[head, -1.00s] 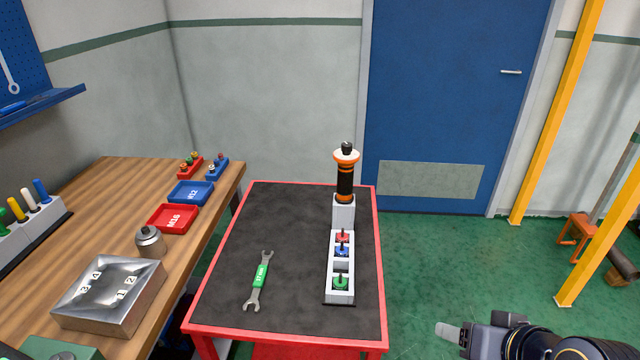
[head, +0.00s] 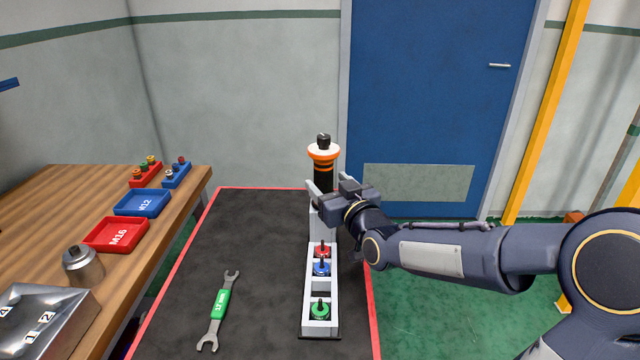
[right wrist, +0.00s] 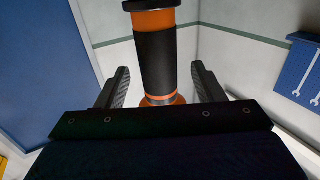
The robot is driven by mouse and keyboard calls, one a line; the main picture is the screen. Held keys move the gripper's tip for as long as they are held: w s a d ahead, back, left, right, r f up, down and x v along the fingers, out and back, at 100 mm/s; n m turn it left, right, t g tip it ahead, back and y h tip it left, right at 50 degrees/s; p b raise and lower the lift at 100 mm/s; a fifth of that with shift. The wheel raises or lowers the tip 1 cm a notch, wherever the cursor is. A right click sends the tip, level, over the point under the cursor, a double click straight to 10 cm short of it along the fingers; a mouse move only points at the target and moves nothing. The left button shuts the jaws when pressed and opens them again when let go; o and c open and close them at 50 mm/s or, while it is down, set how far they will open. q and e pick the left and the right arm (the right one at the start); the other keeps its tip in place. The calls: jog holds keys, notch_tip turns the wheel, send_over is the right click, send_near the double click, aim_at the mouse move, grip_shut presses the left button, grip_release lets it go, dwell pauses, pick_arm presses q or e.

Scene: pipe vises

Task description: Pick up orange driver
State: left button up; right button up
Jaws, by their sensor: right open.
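The orange driver (head: 323,152), with orange bands, a black grip and a black top knob, stands upright in the white holder at the far end of the cart. My right gripper (head: 325,186) is at the driver's lower part. In the right wrist view the driver (right wrist: 157,60) stands between the two open fingers of my right gripper (right wrist: 158,88), with gaps on both sides. The gripper hides part of the driver's lower end in the head view. My left gripper is not in view.
The white rack (head: 320,328) holds red, blue and green pieces. A green-handled wrench (head: 220,305) lies on the black cart top (head: 250,235). The wooden bench (head: 60,195) at left carries a red tray (head: 116,235), a blue tray (head: 142,203) and a metal box (head: 45,320).

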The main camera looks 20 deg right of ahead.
jog(key=w, duration=0.3)
jog(key=shift+w+f, duration=0.1)
jog(key=shift+w, duration=0.15)
jog(key=c, duration=1.2)
jog(key=shift+r, duration=0.2)
jog(key=shift+c, duration=0.7)
